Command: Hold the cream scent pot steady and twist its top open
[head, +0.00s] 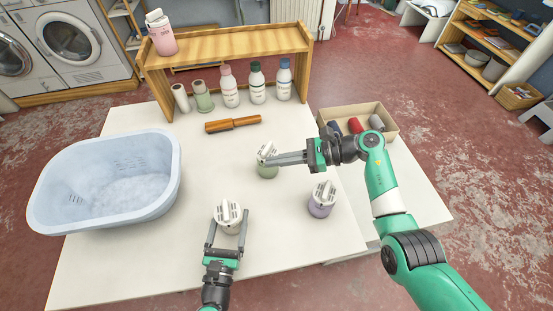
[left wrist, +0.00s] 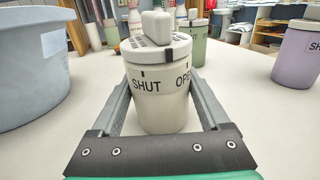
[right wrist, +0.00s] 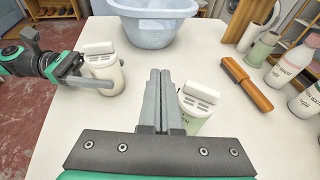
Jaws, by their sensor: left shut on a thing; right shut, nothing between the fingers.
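The cream scent pot (head: 229,228) stands upright near the table's front, with a white lid (head: 228,211) on it. My left gripper (head: 228,226) is shut around its body, one finger on each side. In the left wrist view the cream pot (left wrist: 158,98) shows SHUT and OPEN printed on its body. A dark tab on the lid's rim (left wrist: 180,53) sits above the OPEN side. My right gripper (head: 268,160) is shut and empty, its fingertips by the green pot's lid. In the right wrist view its fingers (right wrist: 160,75) appear between the cream and green pots.
A green pot (head: 267,171) and a purple pot (head: 320,207) stand upright with white lids. A blue basin (head: 60,212) fills the left side. A brush (head: 232,125), bottles, a wooden shelf (head: 230,42) and an open box (head: 390,128) lie farther back.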

